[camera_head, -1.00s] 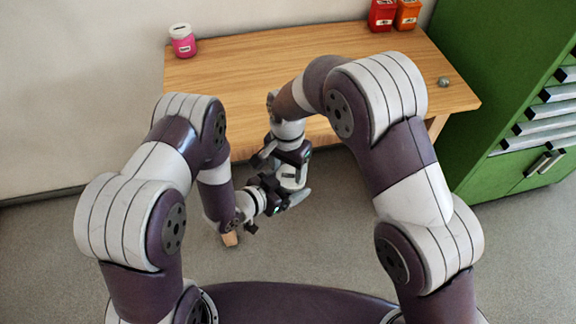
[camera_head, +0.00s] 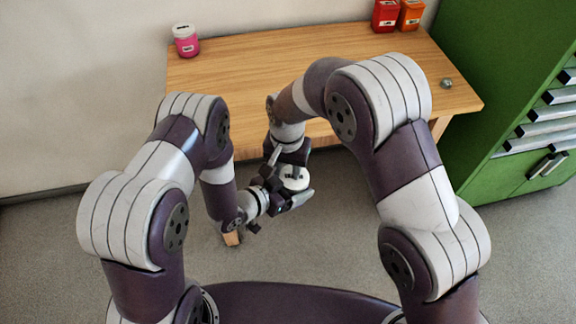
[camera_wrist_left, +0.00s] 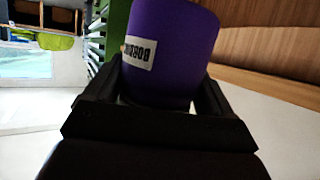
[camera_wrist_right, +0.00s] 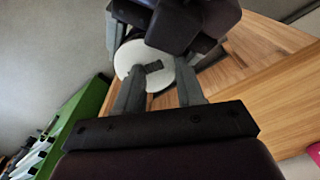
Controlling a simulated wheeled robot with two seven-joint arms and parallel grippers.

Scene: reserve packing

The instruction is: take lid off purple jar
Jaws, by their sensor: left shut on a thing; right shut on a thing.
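The purple jar (camera_wrist_left: 170,40), with a white printed label, sits between the fingers of my left gripper (camera_wrist_left: 158,85) in the left wrist view. The left gripper is shut on the jar. A round white lid (camera_wrist_right: 128,58) with a dark mark on top lies between the fingers of my right gripper (camera_wrist_right: 160,82), which is shut on it. In the head view the lid (camera_head: 294,179) shows in front of my body, where the grippers meet. The jar is hidden there by my grippers. Whether the lid still touches the jar I cannot tell.
A wooden table (camera_head: 300,60) stands ahead, mostly clear. A pink jar with a white lid (camera_head: 186,40) is at its back left. A red container (camera_head: 386,16) and an orange one (camera_head: 410,15) are at the back right. A green cabinet (camera_head: 500,90) stands right.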

